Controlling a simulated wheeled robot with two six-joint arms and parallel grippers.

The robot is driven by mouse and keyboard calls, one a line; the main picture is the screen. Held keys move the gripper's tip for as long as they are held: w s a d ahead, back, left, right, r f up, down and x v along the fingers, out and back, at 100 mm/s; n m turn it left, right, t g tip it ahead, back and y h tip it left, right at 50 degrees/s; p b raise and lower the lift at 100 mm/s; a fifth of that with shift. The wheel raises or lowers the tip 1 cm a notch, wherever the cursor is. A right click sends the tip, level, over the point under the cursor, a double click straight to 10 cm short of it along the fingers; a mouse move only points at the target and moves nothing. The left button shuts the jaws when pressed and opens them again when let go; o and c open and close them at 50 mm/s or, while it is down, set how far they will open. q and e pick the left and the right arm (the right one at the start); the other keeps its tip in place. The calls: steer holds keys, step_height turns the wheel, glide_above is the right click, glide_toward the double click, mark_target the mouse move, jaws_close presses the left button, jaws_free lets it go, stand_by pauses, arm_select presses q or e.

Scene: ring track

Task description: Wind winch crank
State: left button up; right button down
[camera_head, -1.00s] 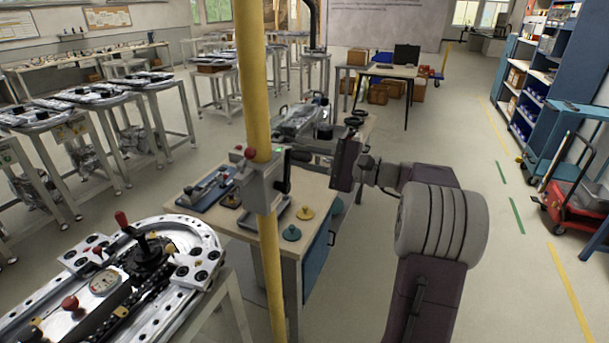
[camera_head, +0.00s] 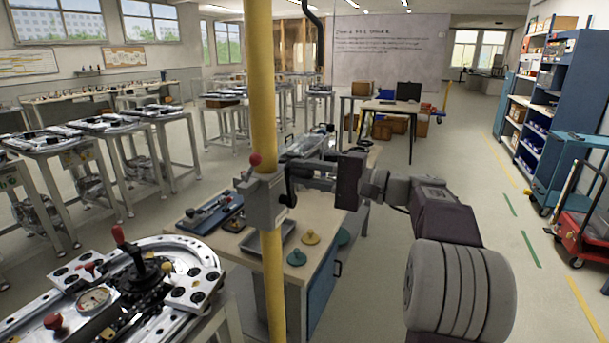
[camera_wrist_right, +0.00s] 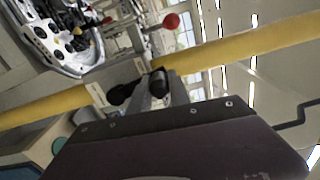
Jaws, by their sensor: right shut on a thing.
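A grey winch box (camera_head: 264,202) is fixed to a yellow vertical pole (camera_head: 263,90). A red knob (camera_head: 255,160) tops the box, and it also shows in the wrist view (camera_wrist_right: 171,21). The black crank (camera_head: 290,187) is on the box's right side. My right gripper (camera_head: 302,178) reaches it from the right, and its fingers are shut on the crank's handle. In the wrist view a black handle (camera_wrist_right: 159,82) lies at the tips of the right gripper (camera_wrist_right: 170,90), in front of the pole. The fingers partly hide the crank. My left gripper is not in view.
A workbench (camera_head: 230,244) with a tray and small coloured knobs stands behind the pole. A ring track table (camera_head: 150,270) is at the lower left. Blue shelves (camera_head: 565,85) and a red trolley (camera_head: 585,232) stand on the right. The floor between is clear.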

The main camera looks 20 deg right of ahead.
steer(key=c, duration=1.2)
jaws_free()
steer(key=v, duration=0.9)
